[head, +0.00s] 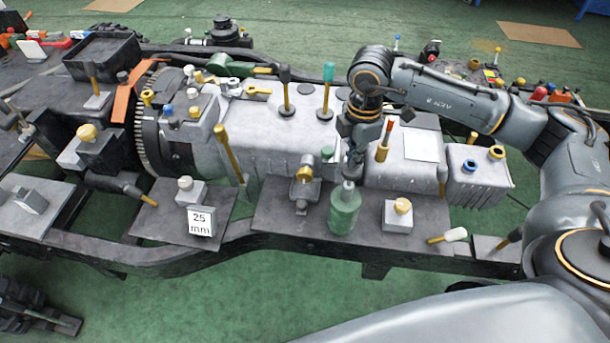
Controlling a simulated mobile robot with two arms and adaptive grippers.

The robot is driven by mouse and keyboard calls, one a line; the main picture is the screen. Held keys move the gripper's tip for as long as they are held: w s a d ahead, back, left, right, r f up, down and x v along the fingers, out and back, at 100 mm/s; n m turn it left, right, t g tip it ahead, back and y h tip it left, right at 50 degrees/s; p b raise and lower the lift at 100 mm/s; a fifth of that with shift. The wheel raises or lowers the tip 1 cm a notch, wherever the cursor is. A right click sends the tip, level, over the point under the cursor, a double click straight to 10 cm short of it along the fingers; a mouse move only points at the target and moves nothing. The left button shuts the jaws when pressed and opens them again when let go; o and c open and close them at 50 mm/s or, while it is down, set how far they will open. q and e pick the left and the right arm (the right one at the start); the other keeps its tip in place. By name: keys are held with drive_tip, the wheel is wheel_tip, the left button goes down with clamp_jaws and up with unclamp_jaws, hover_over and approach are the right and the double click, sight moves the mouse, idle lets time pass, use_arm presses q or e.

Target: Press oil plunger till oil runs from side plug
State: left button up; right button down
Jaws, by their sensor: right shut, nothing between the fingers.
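A translucent green oil bottle (344,214) with a pale plunger top stands upright on a dark plate in front of the grey gearbox casing (270,140). My right gripper (350,174) points down, shut and empty, directly over the bottle's top. Its fingertips overlap the plunger top in the picture; I cannot tell whether they touch it. A brass-ended grey fitting (304,174) sits just left of the bottle. I cannot tell whether this is the side plug, and no running oil is visible. My left gripper is not in view.
A grey block with a yellow knob (398,214) stands right of the bottle. A "25 mm" block (201,221) stands to the left. Green floor lies in front of the frame rail.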

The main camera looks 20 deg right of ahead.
drive_tip(key=shift+f+b, duration=1.25)
drive_tip(key=shift+f, duration=0.4)
drive_tip(key=shift+r, duration=0.15)
drive_tip(key=shift+r+p, duration=2.5)
drive_tip(key=shift+r, duration=1.25)
drive_tip(key=shift+f, duration=0.1)
